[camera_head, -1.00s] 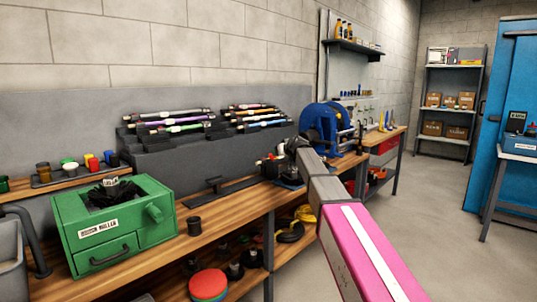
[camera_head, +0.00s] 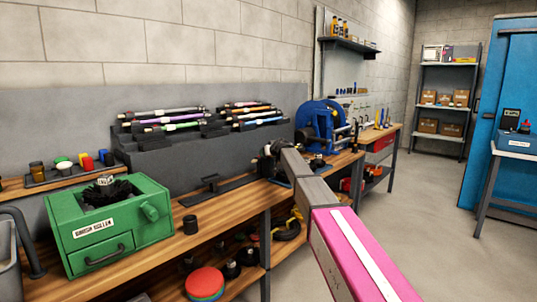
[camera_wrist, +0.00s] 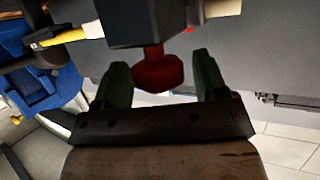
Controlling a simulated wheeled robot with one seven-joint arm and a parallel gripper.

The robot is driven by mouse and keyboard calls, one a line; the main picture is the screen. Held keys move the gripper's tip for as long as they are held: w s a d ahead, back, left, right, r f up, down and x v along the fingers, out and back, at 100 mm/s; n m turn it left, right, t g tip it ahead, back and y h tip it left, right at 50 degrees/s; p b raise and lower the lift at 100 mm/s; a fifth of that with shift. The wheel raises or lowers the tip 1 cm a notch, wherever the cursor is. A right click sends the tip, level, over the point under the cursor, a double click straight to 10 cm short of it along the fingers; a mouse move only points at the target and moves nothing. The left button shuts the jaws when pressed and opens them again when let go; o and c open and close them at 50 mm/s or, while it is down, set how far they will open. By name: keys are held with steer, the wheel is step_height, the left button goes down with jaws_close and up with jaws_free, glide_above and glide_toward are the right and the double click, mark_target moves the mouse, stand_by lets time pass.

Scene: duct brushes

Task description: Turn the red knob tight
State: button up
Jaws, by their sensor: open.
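The red knob (camera_wrist: 158,72) hangs under a dark block (camera_wrist: 148,22) in the wrist view. My gripper (camera_wrist: 160,80) is open, with one green finger on each side of the knob. I see a gap between each finger and the knob, so neither seems to touch it. In the head view my grey and pink arm reaches over the bench towards the blue reel, and its end hides the knob there.
A blue reel (camera_head: 318,125) stands on the wooden bench (camera_head: 235,207) just beyond my arm. A green box (camera_head: 108,228) stands at the left. A sloped grey rack (camera_head: 210,150) holds several brushes at the back.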

steer(key=c, duration=0.8)
steer(key=shift+c, duration=0.2)
steer(key=shift+m+t+h, duration=0.4)
steer(key=shift+m+h, duration=0.1)
steer(key=shift+m, duration=0.1)
steer(key=shift+m+t+h, duration=0.4)
steer(key=shift+m+h, duration=1.2)
steer(key=shift+h, duration=0.3)
steer(key=m+h, duration=0.4)
steer(key=h, duration=0.1)
steer(key=shift+w+a+m+h, duration=0.1)
steer(key=shift+m+h, duration=0.2)
steer(key=shift+m, duration=0.1)
steer(key=m+g+h, duration=0.3)
steer(key=m+h, duration=0.2)
steer(key=shift+m+g+h, duration=1.3)
steer(key=shift+m+g, duration=0.3)
steer(key=shift+m, duration=0.2)
steer(key=shift+f+g, duration=0.1)
steer(key=shift+g, duration=0.2)
